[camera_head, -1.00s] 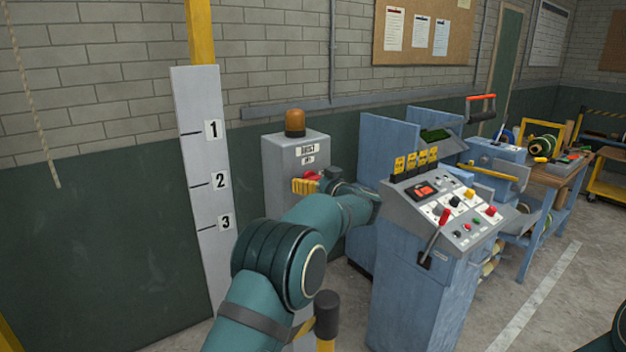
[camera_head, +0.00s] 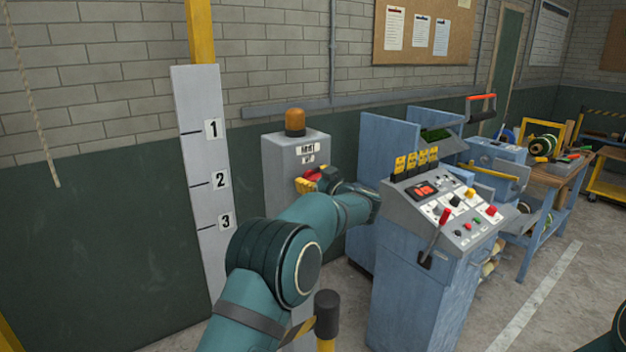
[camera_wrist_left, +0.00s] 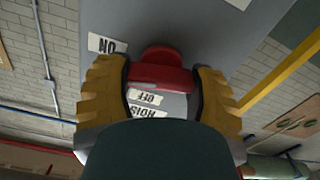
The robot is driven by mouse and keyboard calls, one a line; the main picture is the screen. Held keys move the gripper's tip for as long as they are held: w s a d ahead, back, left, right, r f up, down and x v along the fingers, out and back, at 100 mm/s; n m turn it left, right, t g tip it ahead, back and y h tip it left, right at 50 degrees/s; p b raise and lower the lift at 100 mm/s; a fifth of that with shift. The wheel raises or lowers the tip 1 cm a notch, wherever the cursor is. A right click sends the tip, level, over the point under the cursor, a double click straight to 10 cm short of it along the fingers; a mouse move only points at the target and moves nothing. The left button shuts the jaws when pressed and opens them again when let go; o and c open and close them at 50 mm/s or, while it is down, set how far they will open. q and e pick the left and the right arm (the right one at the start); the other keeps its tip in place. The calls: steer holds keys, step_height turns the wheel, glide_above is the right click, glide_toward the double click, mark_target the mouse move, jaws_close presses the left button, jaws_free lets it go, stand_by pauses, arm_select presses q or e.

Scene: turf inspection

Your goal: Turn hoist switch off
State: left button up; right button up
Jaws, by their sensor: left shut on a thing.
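The hoist switch box (camera_head: 283,165) is a grey cabinet against the wall, with an orange beacon (camera_head: 295,122) on top and a HOIST label (camera_head: 307,148). Its red handle (camera_head: 314,174) shows partly behind my left gripper (camera_head: 307,184), whose yellow fingers are shut on it. In the left wrist view the red handle (camera_wrist_left: 160,75) sits between the two yellow fingers of my left gripper (camera_wrist_left: 163,80). An ON label (camera_wrist_left: 106,44) and an OFF label (camera_wrist_left: 147,97) show beside it, upside down. The handle's exact position is hard to tell. My right gripper is out of view.
A blue control console (camera_head: 440,210) with a red lever stands right of my left arm. A yellow post with a black cap (camera_head: 327,310) is close below the arm. A numbered board (camera_head: 203,180) stands left of the box. Open floor lies at the right.

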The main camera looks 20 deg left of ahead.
arm_select(q)
steer(key=n+b, duration=0.1)
steer(key=n, duration=0.2)
steer(key=shift+f+n, duration=0.15)
steer(key=shift+n, duration=0.25)
steer(key=n+b, duration=0.2)
steer(key=n, duration=0.1)
steer(key=shift+s+f+n, duration=0.1)
steer(key=shift+n, duration=0.2)
steer(key=n+b, duration=0.4)
steer(key=n, duration=0.3)
steer(key=shift+f, duration=0.1)
steer(key=shift+n+b, duration=0.5)
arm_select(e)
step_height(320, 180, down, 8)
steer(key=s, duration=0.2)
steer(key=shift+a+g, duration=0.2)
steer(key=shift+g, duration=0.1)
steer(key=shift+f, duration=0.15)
arm_select(q)
steer(key=o, duration=1.2)
steer(key=shift+s, duration=0.1)
steer(key=v, duration=1.2)
